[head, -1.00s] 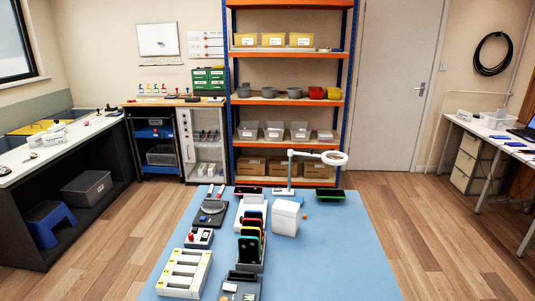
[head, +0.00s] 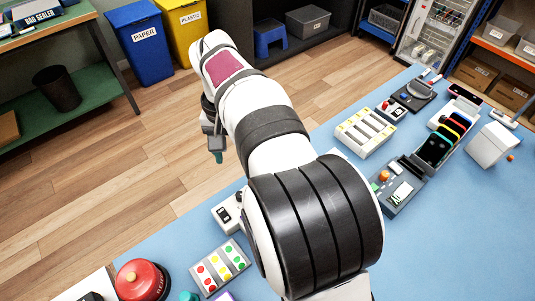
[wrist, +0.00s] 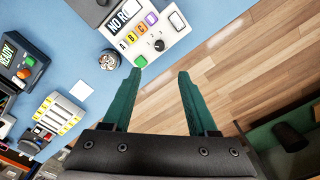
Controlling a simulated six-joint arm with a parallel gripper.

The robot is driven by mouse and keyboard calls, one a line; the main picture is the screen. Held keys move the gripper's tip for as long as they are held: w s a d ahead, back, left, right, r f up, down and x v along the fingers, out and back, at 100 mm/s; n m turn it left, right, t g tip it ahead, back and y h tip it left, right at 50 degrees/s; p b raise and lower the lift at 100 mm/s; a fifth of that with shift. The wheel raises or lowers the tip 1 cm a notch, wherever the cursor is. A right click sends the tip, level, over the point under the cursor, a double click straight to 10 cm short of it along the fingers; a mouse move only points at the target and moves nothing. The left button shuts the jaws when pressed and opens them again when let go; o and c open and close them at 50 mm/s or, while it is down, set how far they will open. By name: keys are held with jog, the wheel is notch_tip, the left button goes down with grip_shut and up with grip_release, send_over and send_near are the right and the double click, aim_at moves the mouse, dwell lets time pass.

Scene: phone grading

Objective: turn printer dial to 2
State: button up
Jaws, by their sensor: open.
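The printer (wrist: 140,35) is a pale box at the top of the wrist view, with a dark screen reading "NO R", cut off, and a row of coloured letter buttons. Its dial (wrist: 159,45) is a small black knob beside the buttons. The number it points at is too small to read. My gripper (wrist: 160,72) has teal fingers, open and empty, apart from the dial and below it in the picture. In the head view my gripper (head: 217,157) hangs beyond the table's left edge. A white device (head: 228,212) there, perhaps the printer, is partly hidden by my arm.
The blue table (head: 455,230) also holds a red button (head: 141,280), a board with coloured dots (head: 220,266) and a white slotted rack (head: 365,132). In the wrist view a small round cup (wrist: 108,61) stands close to the printer. Open wooden floor (head: 110,185) lies beside the table.

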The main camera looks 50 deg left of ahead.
notch_tip(320, 180, down, 15)
jog(key=shift+f, duration=0.2)
grip_shut()
